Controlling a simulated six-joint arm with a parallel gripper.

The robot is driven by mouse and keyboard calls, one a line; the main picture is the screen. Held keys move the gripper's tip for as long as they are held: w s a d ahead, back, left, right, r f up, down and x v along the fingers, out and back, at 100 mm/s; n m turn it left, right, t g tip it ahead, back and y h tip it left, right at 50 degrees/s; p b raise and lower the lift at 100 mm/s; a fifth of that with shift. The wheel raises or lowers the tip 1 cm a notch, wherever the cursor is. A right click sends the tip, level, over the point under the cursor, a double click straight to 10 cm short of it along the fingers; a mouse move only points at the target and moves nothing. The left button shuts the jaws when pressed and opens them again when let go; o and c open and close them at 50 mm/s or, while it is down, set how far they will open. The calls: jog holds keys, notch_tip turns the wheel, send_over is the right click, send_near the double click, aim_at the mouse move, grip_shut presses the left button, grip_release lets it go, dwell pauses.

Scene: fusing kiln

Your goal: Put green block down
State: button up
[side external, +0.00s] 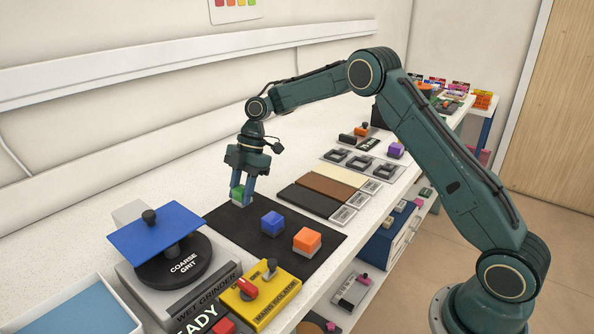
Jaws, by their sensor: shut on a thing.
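The green block (238,196) is between the fingers of my gripper (243,193), at the back left part of a black mat (262,255). My gripper points down and is shut on the block. The block is at or just above the mat; I cannot tell whether it touches. A finger hides part of it.
A blue block (272,223) and an orange block (307,241) sit on the mat to the right and nearer the front. A wet grinder (172,262) with a blue plate and a yellow switch box (265,293) stand at the left front. Dark, brown and cream strips (328,188) lie behind the mat.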

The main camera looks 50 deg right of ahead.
jog(key=shift+f, duration=1.8)
jog(key=shift+f, duration=0.15)
jog(key=o, duration=0.9)
jog(key=v, duration=1.2)
jog(key=shift+d, duration=0.1)
jog(key=shift+r, duration=0.25)
